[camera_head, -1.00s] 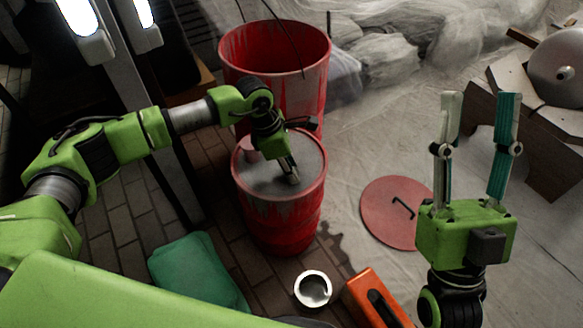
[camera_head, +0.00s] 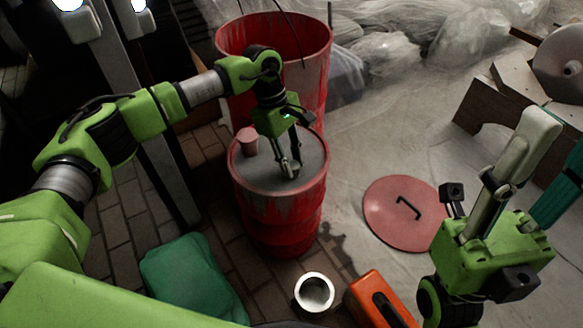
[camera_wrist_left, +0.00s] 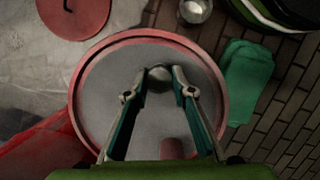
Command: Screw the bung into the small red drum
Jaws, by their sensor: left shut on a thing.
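The small red drum (camera_head: 278,215) stands upright with a grey, worn top; its top fills the middle of the left wrist view (camera_wrist_left: 110,110). My left gripper (camera_head: 290,170) points down at the drum's top, right of its centre. In the left wrist view its fingertips (camera_wrist_left: 160,76) are shut on a small round grey bung (camera_wrist_left: 158,79). Whether the bung touches the top or sits in a hole cannot be told; any hole is hidden. My right gripper (camera_head: 558,142) is open and empty, raised at the right, away from the drum.
A small reddish cup (camera_head: 247,142) stands on the drum's top. A larger open red drum (camera_head: 310,85) stands behind. A round red lid (camera_head: 385,222), white-rimmed can (camera_head: 314,292), orange case (camera_head: 372,298) and green cloth (camera_head: 190,278) lie around.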

